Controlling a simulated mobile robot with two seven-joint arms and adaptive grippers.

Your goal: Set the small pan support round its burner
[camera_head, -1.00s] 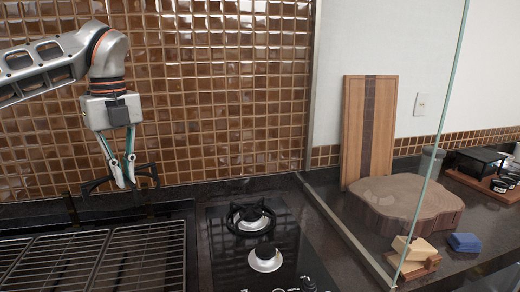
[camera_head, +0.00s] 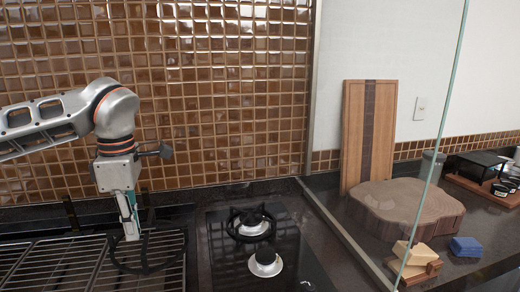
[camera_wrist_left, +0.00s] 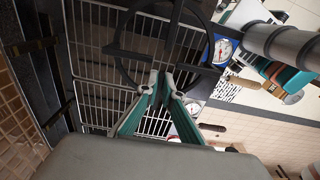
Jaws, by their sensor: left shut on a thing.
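My left gripper (camera_head: 132,232) is shut on a black ring-shaped pan support (camera_head: 148,271) and holds it over the grill grates. In the left wrist view the fingertips (camera_wrist_left: 165,80) pinch the near side of the support (camera_wrist_left: 128,53), whose ring and inward bars show over the grate. On the black glass hob, the front burner (camera_head: 265,262) stands bare, with a dark cap on a pale base. The rear burner (camera_head: 254,226) has another black pan support (camera_head: 233,229) round it. The held support is apart from the hob, to its left. My right gripper is not in view.
Grill grates (camera_head: 55,265) fill the lower left. A tiled wall (camera_head: 220,100) rises behind. A glass panel (camera_head: 440,120) stands right of the hob (camera_head: 222,268). Beyond it are a wooden slab (camera_head: 405,205), a tall board (camera_head: 368,130) and a blue block (camera_head: 465,245).

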